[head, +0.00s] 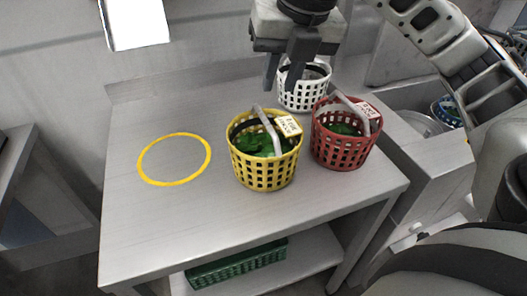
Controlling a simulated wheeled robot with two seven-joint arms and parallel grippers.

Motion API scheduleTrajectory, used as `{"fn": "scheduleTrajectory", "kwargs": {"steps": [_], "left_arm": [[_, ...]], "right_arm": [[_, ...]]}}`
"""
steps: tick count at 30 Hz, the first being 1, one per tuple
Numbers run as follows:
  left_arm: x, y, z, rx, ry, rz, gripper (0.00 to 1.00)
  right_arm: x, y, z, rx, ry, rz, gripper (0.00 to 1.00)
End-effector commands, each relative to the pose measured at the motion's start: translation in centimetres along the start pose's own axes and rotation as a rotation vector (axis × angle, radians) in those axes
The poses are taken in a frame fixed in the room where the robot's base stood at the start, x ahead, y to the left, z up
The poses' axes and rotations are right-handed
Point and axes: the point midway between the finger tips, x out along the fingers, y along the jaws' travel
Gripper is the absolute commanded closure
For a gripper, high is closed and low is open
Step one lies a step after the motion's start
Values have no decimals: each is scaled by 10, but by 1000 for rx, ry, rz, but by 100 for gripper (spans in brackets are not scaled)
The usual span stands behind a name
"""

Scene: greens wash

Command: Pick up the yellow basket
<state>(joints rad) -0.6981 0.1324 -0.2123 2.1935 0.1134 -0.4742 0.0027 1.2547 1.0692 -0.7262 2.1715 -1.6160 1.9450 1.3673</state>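The yellow basket (265,169) stands upright on the grey metal table (210,222). It holds green leaves, has a raised grey handle and carries a small tag on its rim. My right gripper (281,82) hangs above and behind the yellow basket, in front of the white basket, fingers pointing down. Its two fingers look apart, with nothing seen between them, and it does not appear to touch the yellow handle. My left gripper is not in view.
A red basket (340,150) with greens and a raised handle stands close to the yellow one's right. A white basket (305,92) stands behind. A yellow ring (146,177) marks clear tabletop at left. A green crate (238,267) sits on the lower shelf.

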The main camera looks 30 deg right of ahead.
Motion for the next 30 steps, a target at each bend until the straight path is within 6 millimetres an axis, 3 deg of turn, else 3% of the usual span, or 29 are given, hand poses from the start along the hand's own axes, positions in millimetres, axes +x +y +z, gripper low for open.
{"fn": "scheduleTrajectory", "kwargs": {"steps": [3, 9, 17, 24, 30], "left_arm": [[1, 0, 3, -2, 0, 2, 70], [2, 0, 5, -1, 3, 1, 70], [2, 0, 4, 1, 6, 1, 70], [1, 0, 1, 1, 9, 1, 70], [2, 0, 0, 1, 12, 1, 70]], "right_arm": [[30, 0, -2, -1, 7, -2, 77], [67, 1, -1, -3, 7, 1, 77], [87, 1, 0, -5, 6, 3, 77], [121, 2, 5, -5, 8, 3, 77], [135, 2, 5, -6, 5, 4, 77]]}}
